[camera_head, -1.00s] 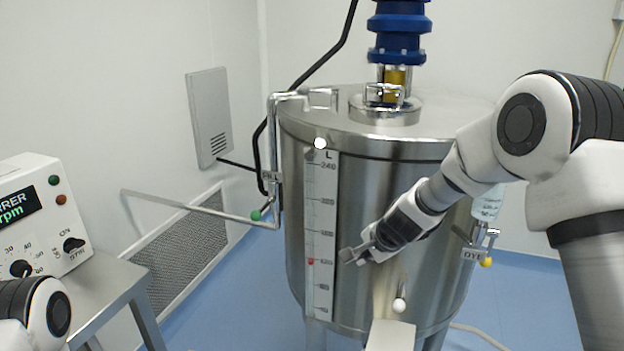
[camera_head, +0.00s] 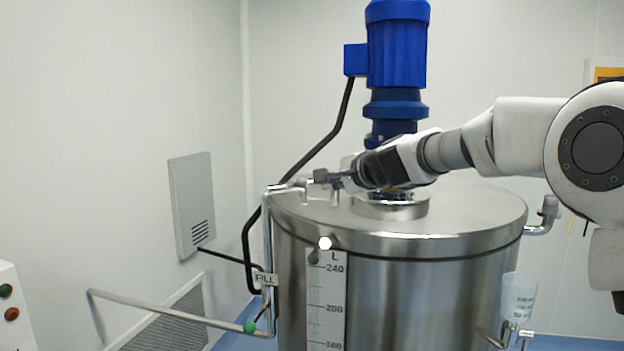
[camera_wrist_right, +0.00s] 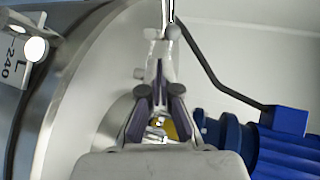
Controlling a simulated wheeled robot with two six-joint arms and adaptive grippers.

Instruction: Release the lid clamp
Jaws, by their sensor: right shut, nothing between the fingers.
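The steel tank (camera_head: 400,285) has a flat lid (camera_head: 465,215). A white ball knob (camera_head: 325,243) sits at the lid's front rim, just above the level scale; it also shows at the upper left of the right wrist view (camera_wrist_right: 36,49). It may belong to the lid clamp, but I cannot make out a clamp body. My right gripper (camera_head: 318,178) is shut and empty. It is above the left part of the lid, beside the end of the fill pipe, higher than the knob and apart from it. In its wrist view the fingers (camera_wrist_right: 163,36) are together. My left gripper is not in view.
The blue stirrer motor (camera_head: 397,55) stands on the lid, behind my right wrist. The fill pipe (camera_head: 267,235) with a green knob (camera_head: 249,327) runs up the tank's left side. A black cable (camera_head: 315,150) passes behind.

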